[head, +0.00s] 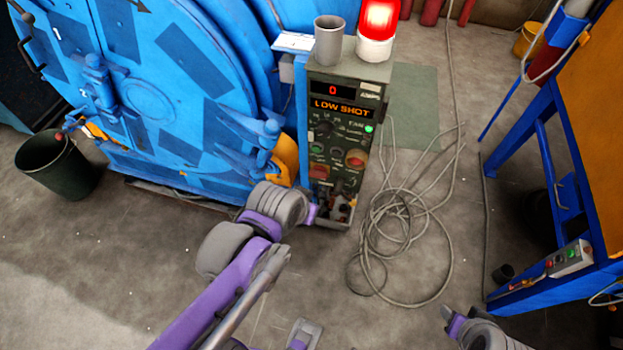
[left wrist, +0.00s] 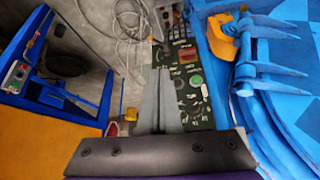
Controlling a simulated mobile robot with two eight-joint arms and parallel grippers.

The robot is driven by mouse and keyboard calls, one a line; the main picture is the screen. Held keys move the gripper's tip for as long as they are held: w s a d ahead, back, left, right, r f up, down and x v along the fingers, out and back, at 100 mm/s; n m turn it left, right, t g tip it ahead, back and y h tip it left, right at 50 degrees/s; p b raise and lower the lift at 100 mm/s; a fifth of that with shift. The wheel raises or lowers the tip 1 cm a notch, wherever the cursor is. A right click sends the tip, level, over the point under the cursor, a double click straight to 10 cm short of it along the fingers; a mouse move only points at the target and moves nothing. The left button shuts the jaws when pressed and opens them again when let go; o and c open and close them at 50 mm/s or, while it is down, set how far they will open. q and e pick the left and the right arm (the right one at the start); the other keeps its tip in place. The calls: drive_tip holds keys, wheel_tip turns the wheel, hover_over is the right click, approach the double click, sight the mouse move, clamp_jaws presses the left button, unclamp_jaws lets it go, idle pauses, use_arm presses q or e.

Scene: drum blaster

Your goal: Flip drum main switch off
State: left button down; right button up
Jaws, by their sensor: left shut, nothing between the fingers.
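The drum's control panel (head: 343,187) is a tall grey-green box with a lit display reading 0 and LOW SHOT. Which is the main switch I cannot tell. My left gripper (head: 313,212) is low at the panel's left side, mostly hidden by its wrist. In the left wrist view its shut, empty fingers (left wrist: 162,75) overlap the panel face (left wrist: 193,110), near a red switch (left wrist: 187,55); contact is unclear. My right gripper (head: 447,314) is far right of the panel.
The blue drum (head: 180,95) stands left of the panel. A red beacon (head: 378,22) glows beside a grey cup (head: 328,40) on top. Coiled cable (head: 400,220) lies on the floor at right. A blue frame (head: 545,180) stands further right. A bin (head: 58,165) is at left.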

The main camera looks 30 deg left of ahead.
sight(314, 172)
use_arm(q)
drive_tip(key=w+a+f+n+t+y+b, duration=0.1)
drive_tip(key=w+a+f+b, duration=0.4)
drive_tip(key=w+f, duration=0.2)
drive_tip(key=w+a+f+n+t+b, duration=0.1)
drive_tip(key=w+a+f+b, duration=0.4)
drive_tip(key=w, duration=0.4)
drive_tip(key=shift+w+a+f+t+y, duration=0.15)
drive_tip(key=shift+a+f+t+y, duration=0.2)
drive_tip(key=shift+a+f, duration=0.4)
use_arm(e)
wheel_tip(314, 172, down, 13)
drive_tip(key=shift+s+g, duration=0.3)
drive_tip(key=shift+s, duration=0.1)
use_arm(q)
drive_tip(key=shift+d+f, duration=0.15)
drive_tip(key=shift+f, duration=0.05)
use_arm(e)
drive_tip(key=shift+f, duration=0.15)
